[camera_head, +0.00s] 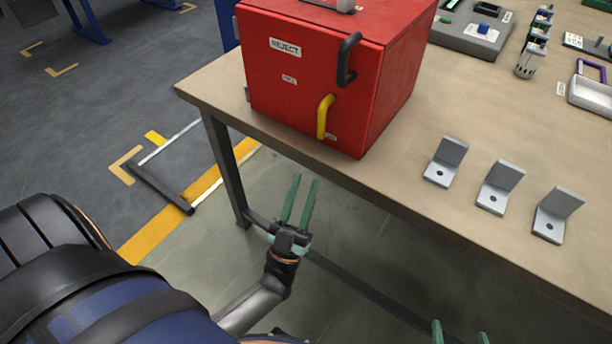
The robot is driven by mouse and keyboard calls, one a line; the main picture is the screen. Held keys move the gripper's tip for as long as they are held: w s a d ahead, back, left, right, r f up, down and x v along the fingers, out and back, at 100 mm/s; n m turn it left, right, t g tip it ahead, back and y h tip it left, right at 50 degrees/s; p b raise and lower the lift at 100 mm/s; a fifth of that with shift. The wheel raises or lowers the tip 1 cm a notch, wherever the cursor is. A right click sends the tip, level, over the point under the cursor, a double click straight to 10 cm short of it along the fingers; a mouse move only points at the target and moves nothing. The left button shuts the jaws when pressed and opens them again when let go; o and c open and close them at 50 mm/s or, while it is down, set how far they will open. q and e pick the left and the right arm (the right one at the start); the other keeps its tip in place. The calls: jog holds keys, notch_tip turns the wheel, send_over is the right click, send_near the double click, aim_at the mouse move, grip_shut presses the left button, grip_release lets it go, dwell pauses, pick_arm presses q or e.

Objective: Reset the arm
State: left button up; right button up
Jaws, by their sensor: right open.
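My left gripper (306,180) has two green fingers held apart with nothing between them. It is in front of the table's near edge, and in the picture it lies below the red box. Its dark grey wrist and forearm come in from the lower left. Only the green fingertips of my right gripper (460,333) show at the bottom edge, spaced apart. The rest of that gripper and its arm are out of view.
A wooden-topped table (400,190) with dark legs fills the right side. Floor at left is mostly open.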

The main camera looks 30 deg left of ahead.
dwell(0.4)
pick_arm(q)
jog(key=w+d+f+m+g+h, duration=0.2)
jog(key=d+f+m+g+h, duration=0.25)
jog(key=g+h, duration=0.25)
jog(key=s+d+f+g+h, duration=0.1)
jog(key=s+d+f+g, duration=0.3)
jog(key=s+f+g, duration=0.4)
jog(key=s+a+r+g+y+p, duration=0.1)
jog(key=s+r+p, duration=0.3)
jog(key=r+p, duration=0.7)
jog(key=a+g+p, duration=0.1)
jog(key=p, duration=0.8)
jog(key=shift+r, duration=0.15)
pick_arm(e)
jog(key=s+d+r+m+g+h, duration=0.1)
jog(key=s+r, duration=0.3)
jog(key=r, duration=0.6)
jog(key=shift+s+d+r+g, duration=0.3)
jog(key=shift+d+g, duration=0.1)
jog(key=shift+d, duration=0.2)
